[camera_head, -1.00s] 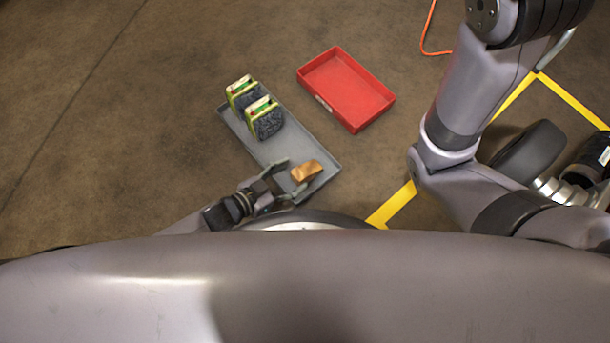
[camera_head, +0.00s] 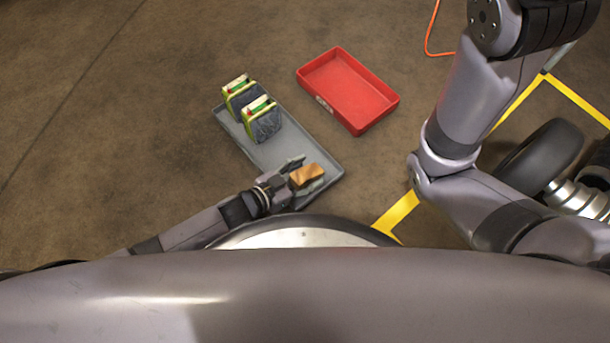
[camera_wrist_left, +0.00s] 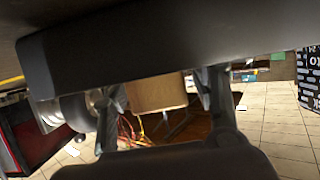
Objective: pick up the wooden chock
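The wooden chock (camera_head: 306,175) is a small brown block at the near right end of the grey tray (camera_head: 228,121). My left gripper (camera_head: 301,175) comes in low from the left, with one finger on the far side of the chock and one on the near side. In the left wrist view the chock (camera_wrist_left: 156,92) shows between the two fingers, with a visible gap to the right finger. The gripper is open around it, and the chock looks not clamped. My right arm (camera_head: 470,130) is at the right, but its gripper is out of view.
Two dark packs with green and yellow edging (camera_head: 262,120) stand at the tray's far end. A red bin (camera_head: 348,90) sits beyond the tray to the right. A dark wheel (camera_head: 541,158), yellow floor tape (camera_head: 398,212) and an orange cable (camera_head: 430,35) lie at the right. The floor at left is clear.

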